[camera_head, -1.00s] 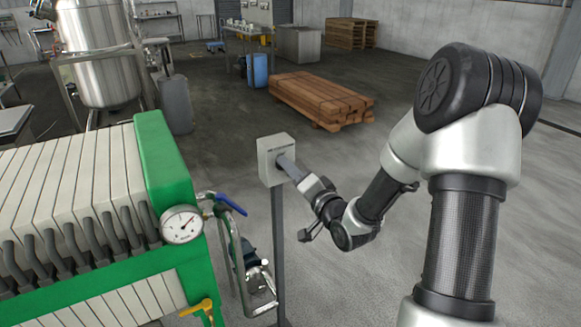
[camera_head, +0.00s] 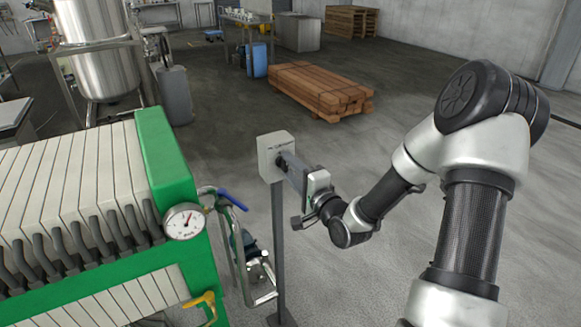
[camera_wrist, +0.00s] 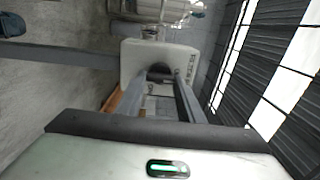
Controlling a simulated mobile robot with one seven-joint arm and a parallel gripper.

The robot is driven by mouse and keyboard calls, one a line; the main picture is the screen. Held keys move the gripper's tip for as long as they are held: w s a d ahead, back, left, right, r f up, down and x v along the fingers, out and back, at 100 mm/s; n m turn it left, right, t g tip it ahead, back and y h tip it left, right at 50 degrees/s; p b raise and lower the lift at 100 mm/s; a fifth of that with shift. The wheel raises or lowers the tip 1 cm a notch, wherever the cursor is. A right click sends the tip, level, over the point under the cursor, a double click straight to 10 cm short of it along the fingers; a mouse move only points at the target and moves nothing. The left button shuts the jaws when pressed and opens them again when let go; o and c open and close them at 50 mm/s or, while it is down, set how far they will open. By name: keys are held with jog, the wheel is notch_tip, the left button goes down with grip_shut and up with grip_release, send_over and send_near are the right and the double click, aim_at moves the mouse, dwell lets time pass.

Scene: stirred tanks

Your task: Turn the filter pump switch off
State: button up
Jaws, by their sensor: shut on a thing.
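The filter pump switch box (camera_head: 270,152) is a small pale grey box on a thin dark post, right of the green-framed filter press. My gripper (camera_head: 284,160) reaches it from the right, with its fingers against the box's front. In the wrist view the box (camera_wrist: 136,58) is straight ahead, with a dark round switch knob (camera_wrist: 160,70) on its face. My two grey fingers (camera_wrist: 161,80) stand on either side of the knob and are shut on it. The fingers partly cover the knob, and its pointing direction cannot be made out.
The filter press (camera_head: 165,165) with a pressure gauge (camera_head: 184,221) stands close on the left. Pipework with a blue-handled valve (camera_head: 233,200) lies between press and post. A timber stack (camera_head: 320,88) lies on the floor behind. The floor to the right is clear.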

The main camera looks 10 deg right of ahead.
dwell(0.3)
jog(key=o, duration=1.1)
jog(key=shift+c, duration=0.2)
jog(key=shift+s, duration=0.1)
jog(key=p+v, duration=0.6)
jog(key=v, duration=1.1)
jog(key=shift+p, duration=0.35)
jog(key=shift+s, duration=0.1)
